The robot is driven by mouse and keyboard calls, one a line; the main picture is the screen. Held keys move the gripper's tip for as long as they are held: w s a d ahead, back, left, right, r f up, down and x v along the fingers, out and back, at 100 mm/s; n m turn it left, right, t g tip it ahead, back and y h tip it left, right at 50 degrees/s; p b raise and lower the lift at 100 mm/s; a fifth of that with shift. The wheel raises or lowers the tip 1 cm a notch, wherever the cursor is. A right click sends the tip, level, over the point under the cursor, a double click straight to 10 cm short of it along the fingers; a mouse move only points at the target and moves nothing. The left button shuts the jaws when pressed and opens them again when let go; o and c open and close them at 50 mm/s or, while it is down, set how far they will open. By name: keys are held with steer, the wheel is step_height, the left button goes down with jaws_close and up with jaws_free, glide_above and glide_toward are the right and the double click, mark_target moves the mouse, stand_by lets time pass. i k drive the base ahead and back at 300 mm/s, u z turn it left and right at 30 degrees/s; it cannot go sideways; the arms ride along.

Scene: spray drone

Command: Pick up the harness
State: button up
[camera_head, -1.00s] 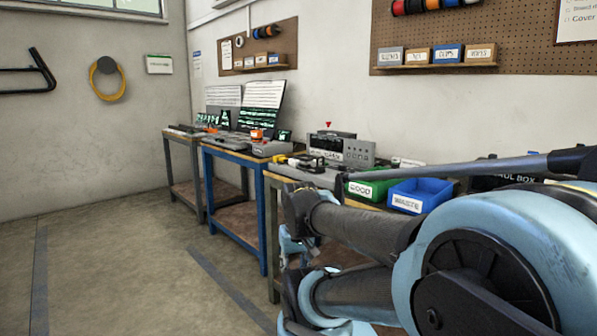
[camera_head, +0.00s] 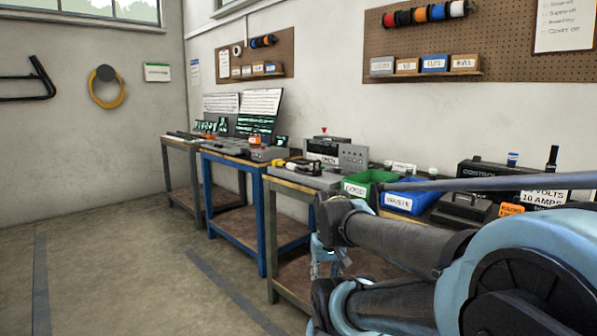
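I cannot make out a harness for certain in the head view. A small black, yellow and white item (camera_head: 300,166) lies on the near bench, too small to identify. A yellow coil (camera_head: 106,90) hangs on the left wall. My own arm fills the lower right and hides part of the near bench. I cannot make out my gripper's fingers in this view.
A row of benches stands along the right wall: the blue-framed bench (camera_head: 264,210) is in the middle. The near bench holds a green bin (camera_head: 364,184), a blue bin (camera_head: 408,202) and a black control box (camera_head: 478,173). The floor (camera_head: 120,270) at left is clear.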

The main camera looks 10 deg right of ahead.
mark_target(292, 166)
steer(key=i, duration=1)
